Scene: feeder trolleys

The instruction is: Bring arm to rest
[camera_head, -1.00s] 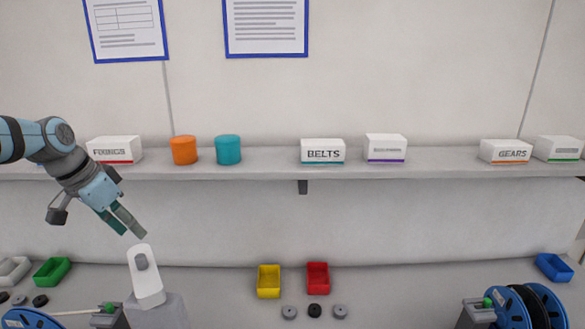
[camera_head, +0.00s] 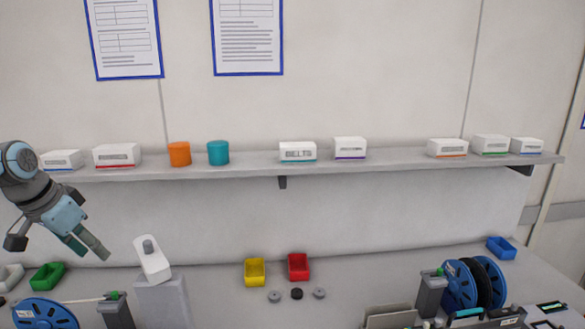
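My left gripper (camera_head: 90,247) hangs in the air at the left, in front of the wall below the shelf. Its fingers point down and to the right, with a narrow gap showing between them and nothing held. It is left of and apart from a white device with a grey knob (camera_head: 153,260), which stands tilted on a grey block (camera_head: 163,299). My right gripper is not in view.
A shelf (camera_head: 380,160) carries white boxes, an orange tin (camera_head: 179,154) and a teal tin (camera_head: 218,153). Yellow (camera_head: 255,272), red (camera_head: 299,267), green (camera_head: 47,276) and blue (camera_head: 501,248) bins sit on the bench. Blue reels (camera_head: 462,284) stand at right, another (camera_head: 45,314) at lower left.

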